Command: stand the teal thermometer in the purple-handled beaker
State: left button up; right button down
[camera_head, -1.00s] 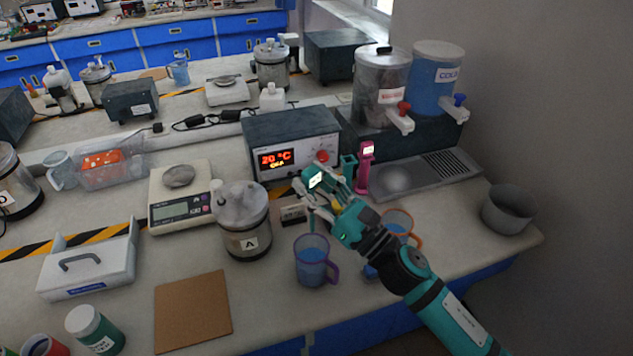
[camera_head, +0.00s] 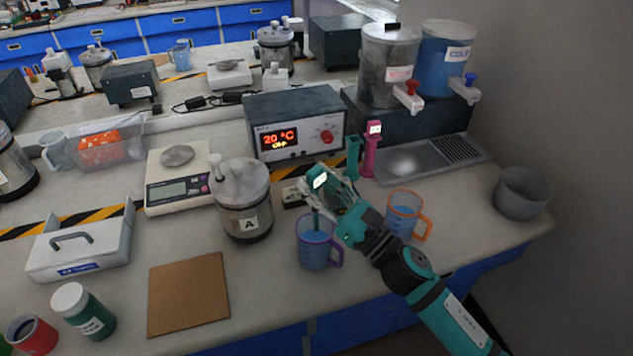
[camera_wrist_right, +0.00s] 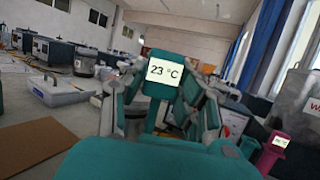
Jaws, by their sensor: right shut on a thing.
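The teal thermometer (camera_head: 319,179) is upright in my right gripper (camera_head: 325,196), which is shut on it below its display. The display, reading 23 °C, also shows in the right wrist view (camera_wrist_right: 163,71). The purple-handled beaker (camera_head: 314,252) stands upright on the bench, holding blue liquid. The thermometer's thin stem reaches down at the beaker's mouth and its lower end appears inside the rim. I cannot tell whether it touches the bottom. My left gripper is not in view.
An orange-handled beaker (camera_head: 404,213) stands close right, beside my right arm. A pink thermometer (camera_head: 371,152) stands in a holder behind, next to an empty-looking teal one (camera_head: 353,158). Jar A (camera_head: 243,205) is left of the beaker. A brown mat (camera_head: 189,295) lies clear in front.

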jog(key=shift+f+b, duration=2.45)
jog(key=shift+f, duration=0.3)
jog(key=c, duration=0.9)
grip_release()
jog(key=v, duration=1.2)
